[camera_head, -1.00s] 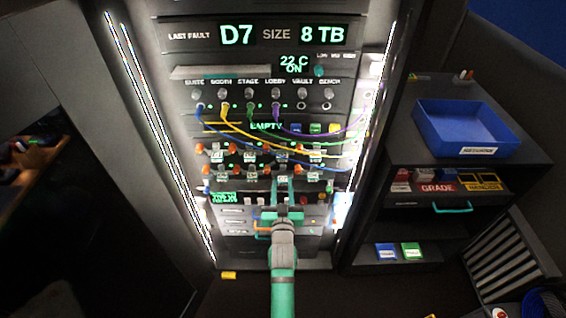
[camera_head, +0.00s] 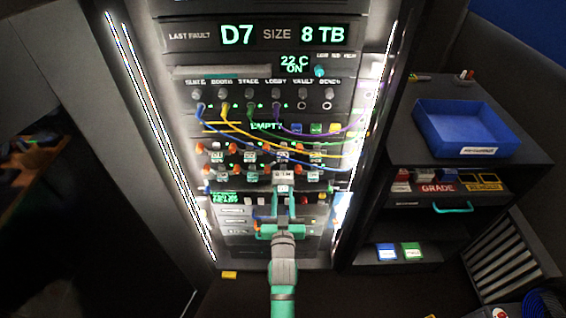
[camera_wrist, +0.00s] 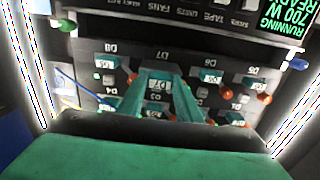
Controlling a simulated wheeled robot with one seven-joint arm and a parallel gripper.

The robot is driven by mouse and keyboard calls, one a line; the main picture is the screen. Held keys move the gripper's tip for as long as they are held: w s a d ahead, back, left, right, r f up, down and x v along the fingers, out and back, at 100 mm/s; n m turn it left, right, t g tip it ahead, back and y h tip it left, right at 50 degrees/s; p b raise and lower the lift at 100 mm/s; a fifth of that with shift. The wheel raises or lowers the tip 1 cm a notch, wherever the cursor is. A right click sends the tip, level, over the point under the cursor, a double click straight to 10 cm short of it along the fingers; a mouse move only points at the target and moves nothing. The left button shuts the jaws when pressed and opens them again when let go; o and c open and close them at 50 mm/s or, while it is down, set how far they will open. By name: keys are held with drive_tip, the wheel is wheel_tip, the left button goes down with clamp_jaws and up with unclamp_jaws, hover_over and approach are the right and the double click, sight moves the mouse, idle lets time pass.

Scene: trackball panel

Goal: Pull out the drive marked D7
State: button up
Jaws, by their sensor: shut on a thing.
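My gripper (camera_head: 284,193) reaches into the rack and is shut on a drive (camera_head: 285,175) in the lower drive row, third from the left. The drive's pale label faces me and stands out in front of its neighbours. In the wrist view the gripper's green fingers (camera_wrist: 160,78) hold the drive (camera_wrist: 157,86) from both sides, just below the printed mark D7 (camera_wrist: 167,55). The writing there is upside down. How far the drive is out of its bay is hard to tell. The screen (camera_head: 237,34) reads last fault D7, size 8 TB.
Other drives with orange-red knobs (camera_head: 313,174) sit close on both sides. Blue, yellow, green and purple cables (camera_head: 235,122) hang above the drive rows. A blue tray (camera_head: 466,128) stands on the cabinet at the right. Bright light strips run along both rack sides.

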drive_tip(key=shift+s, duration=1.1)
drive_tip(key=s, duration=0.7)
drive_tip(key=shift+s, duration=0.4)
idle(0.6)
idle(0.4)
